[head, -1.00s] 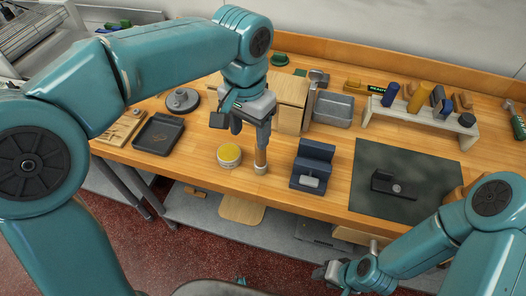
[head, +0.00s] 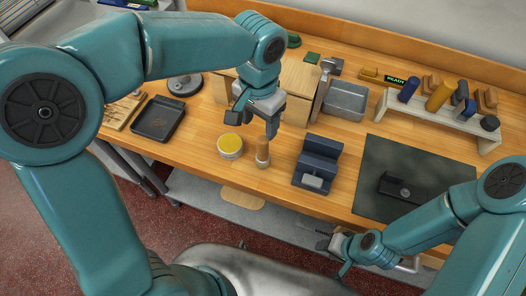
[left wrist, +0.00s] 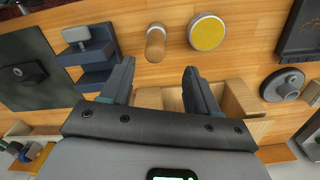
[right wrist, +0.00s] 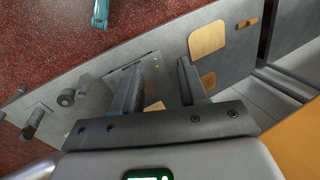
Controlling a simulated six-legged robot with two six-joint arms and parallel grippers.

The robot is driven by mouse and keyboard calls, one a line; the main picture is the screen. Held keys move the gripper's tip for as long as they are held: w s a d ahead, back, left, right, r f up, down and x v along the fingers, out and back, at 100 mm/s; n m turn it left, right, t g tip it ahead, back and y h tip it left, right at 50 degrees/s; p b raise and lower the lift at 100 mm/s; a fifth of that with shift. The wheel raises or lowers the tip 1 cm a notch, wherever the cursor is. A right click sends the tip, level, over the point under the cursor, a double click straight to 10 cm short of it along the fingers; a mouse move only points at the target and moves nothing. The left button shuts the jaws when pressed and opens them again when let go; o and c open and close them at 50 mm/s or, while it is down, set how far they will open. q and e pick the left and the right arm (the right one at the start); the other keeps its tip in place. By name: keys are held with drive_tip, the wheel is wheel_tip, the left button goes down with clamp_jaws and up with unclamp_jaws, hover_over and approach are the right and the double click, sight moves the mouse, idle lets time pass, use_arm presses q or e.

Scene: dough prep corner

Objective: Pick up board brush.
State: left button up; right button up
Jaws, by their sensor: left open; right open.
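The likely board brush (head: 263,154), a short wooden handle with a pale lower end, stands upright on the wooden bench. Its round wooden top faces the camera in the left wrist view (left wrist: 156,42). My left gripper (head: 255,122) is open and empty, pointing down just above and behind the brush. In the left wrist view the brush appears beyond the gap between the fingers (left wrist: 158,72), apart from both. My right gripper (head: 333,246) is open and empty, low in front of the bench edge. Its fingers (right wrist: 160,65) show nothing between them.
A yellow-topped round tin (head: 230,146) stands close left of the brush. A dark blue stepped holder (head: 318,163) is to its right. A wooden box (head: 296,92) stands behind the gripper. A dark tray (head: 158,118) lies left, a dark mat (head: 430,165) right.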

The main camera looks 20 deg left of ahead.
sight(262, 139)
use_arm(q)
wheel_tip(262, 139, down, 3)
drive_tip(key=shift+w+d, duration=0.1)
drive_tip(key=shift+d, duration=0.05)
drive_tip(key=shift+s+f, duration=0.4)
drive_tip(key=f, duration=0.2)
drive_tip(key=f+p, duration=0.1)
drive_tip(key=f, duration=0.1)
drive_tip(key=shift+w+d+f, duration=0.1)
drive_tip(key=shift+w+d, duration=0.15)
drive_tip(key=shift+w, duration=0.1)
drive_tip(key=shift+f, duration=0.3)
drive_tip(key=shift+s+f, duration=0.1)
drive_tip(key=shift+s, duration=0.05)
drive_tip(key=shift+s+a, duration=0.1)
drive_tip(key=shift+w, duration=0.25)
drive_tip(key=c, duration=1.1)
drive_tip(key=shift+s, duration=0.15)
clamp_jaws()
